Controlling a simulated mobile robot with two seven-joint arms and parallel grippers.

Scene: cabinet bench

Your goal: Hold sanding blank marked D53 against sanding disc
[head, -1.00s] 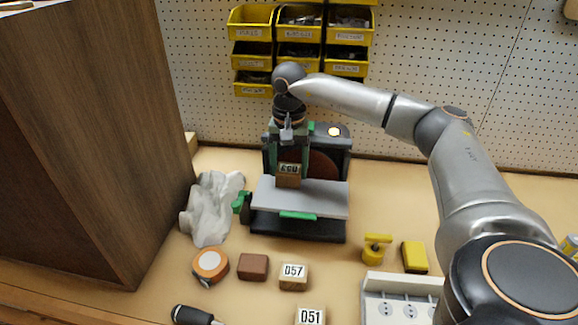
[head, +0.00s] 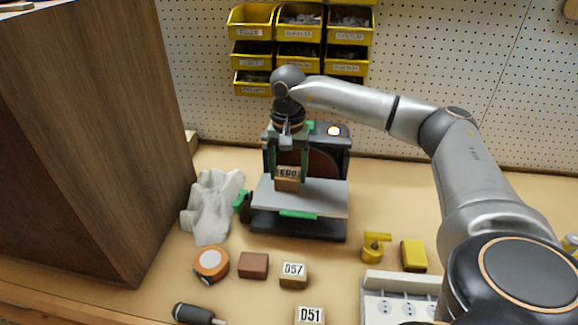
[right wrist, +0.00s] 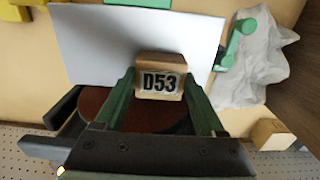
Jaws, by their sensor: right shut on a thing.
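The wooden blank marked D53 (right wrist: 160,82) is between the two green fingers of my right gripper (right wrist: 160,88), which is shut on it. In the head view the same blank (head: 288,184) is over the grey work table (head: 325,198) of the sander, in front of the brown sanding disc (head: 325,165). The disc also shows in the right wrist view (right wrist: 150,118), partly behind the gripper. I cannot tell whether the blank touches the disc or the table. My left gripper is not in view.
Blocks marked D57 (head: 293,275) and D51 (head: 310,315), a brown block (head: 253,265) and a tape measure (head: 210,262) lie in front. A crumpled grey cloth (head: 210,205) and a tall wooden cabinet (head: 90,140) stand left. Yellow bins (head: 299,35) hang behind.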

